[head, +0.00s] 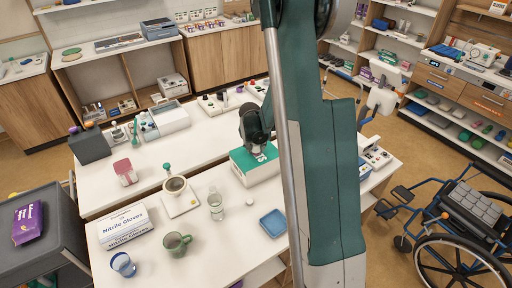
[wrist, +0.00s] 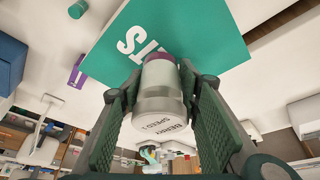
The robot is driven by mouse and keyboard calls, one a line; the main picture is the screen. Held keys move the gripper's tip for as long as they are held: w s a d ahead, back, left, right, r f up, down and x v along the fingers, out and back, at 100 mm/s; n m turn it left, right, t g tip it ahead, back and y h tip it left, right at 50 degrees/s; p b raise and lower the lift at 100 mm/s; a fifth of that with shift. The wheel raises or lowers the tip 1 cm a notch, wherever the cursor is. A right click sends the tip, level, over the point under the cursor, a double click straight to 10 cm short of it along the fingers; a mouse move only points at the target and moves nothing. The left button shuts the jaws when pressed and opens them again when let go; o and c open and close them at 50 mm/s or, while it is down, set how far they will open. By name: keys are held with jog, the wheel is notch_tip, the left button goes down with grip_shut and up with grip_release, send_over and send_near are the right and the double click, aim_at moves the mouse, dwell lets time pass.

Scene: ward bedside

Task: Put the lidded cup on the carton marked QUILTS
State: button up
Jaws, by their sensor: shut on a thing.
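The carton (head: 262,174), white-sided with a teal top, stands on the white table under my gripper (head: 258,150) in the head view. In the wrist view its teal top (wrist: 215,45) shows large white letters, of which only the end "TS" is readable. My gripper (wrist: 160,90) is shut on the lidded cup (wrist: 160,104), a pale grey cup with a purple band and printed lettering. The cup lies between the two fingers, overlapping the edge of the teal top in this view. I cannot tell whether it touches the carton. In the head view my gripper mostly hides the cup.
A wheelchair (head: 460,235) is at right.

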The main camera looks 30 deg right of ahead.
jog(key=shift+f, duration=0.15)
jog(key=o, duration=1)
jog(key=shift+o, duration=0.2)
jog(key=shift+r, duration=0.3)
jog(key=v, duration=1.1)
jog(key=shift+a+r, duration=0.15)
jog(key=shift+r, duration=0.2)
jog(key=shift+s, duration=0.1)
